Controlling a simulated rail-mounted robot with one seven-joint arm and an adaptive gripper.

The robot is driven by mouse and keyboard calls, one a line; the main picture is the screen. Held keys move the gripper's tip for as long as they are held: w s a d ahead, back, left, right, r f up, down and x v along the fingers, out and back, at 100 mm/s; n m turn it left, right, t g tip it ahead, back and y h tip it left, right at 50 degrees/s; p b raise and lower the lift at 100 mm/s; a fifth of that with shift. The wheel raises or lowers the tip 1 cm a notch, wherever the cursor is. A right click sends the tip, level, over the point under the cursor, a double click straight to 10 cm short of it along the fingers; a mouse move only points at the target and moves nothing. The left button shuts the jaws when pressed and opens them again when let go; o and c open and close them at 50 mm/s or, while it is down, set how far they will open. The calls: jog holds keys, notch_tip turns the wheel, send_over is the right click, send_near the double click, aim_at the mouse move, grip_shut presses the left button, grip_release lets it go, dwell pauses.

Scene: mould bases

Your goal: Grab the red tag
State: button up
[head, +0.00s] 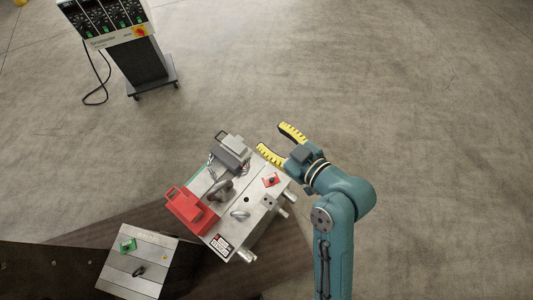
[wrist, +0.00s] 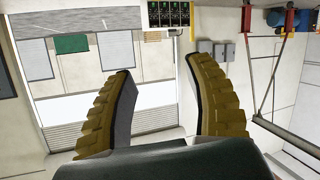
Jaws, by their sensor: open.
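A small red tag (head: 271,180) with a dark spot in its middle lies on top of the larger metal mould base (head: 255,205), near its upper right edge. My gripper (head: 272,138) is open and empty, beyond the mould base's upper right corner. Its yellow ridged fingers point to the upper left of the head view, away from the tag. In the wrist view my gripper (wrist: 158,66) shows its two fingers spread with nothing between them. The red tag is not in the wrist view.
A red block with a handle (head: 190,210), a grey block (head: 230,150) and metal lifting eyes are on the larger mould base. A smaller mould base (head: 130,275) with a green tag (head: 127,246) stands lower left. A control cabinet (head: 140,60) stands upper left. Open floor lies right.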

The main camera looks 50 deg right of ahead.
jog(key=s+d+f+m+g+b, duration=0.1)
jog(key=s+f+b, duration=0.25)
jog(key=f, duration=0.65)
jog(key=s+d+f+b, duration=0.2)
jog(key=s+f+b, duration=0.15)
jog(key=f, duration=0.75)
jog(key=m+b, duration=0.1)
jog(key=b, duration=0.7)
send_near(273, 181)
jog(key=b+x, duration=0.1)
jog(key=x, duration=0.2)
jog(key=b+x, duration=0.2)
jog(key=shift+w+a+f, duration=0.15)
jog(key=shift+w+a, duration=0.05)
jog(key=shift+w, duration=0.2)
jog(key=b+x, duration=0.1)
jog(key=x, duration=0.2)
jog(key=b+x, duration=0.1)
jog(key=x, duration=0.1)
jog(key=shift+w+d+b, duration=0.25)
jog(key=shift+d+b, duration=0.1)
jog(key=shift+s, duration=0.15)
grip_shut()
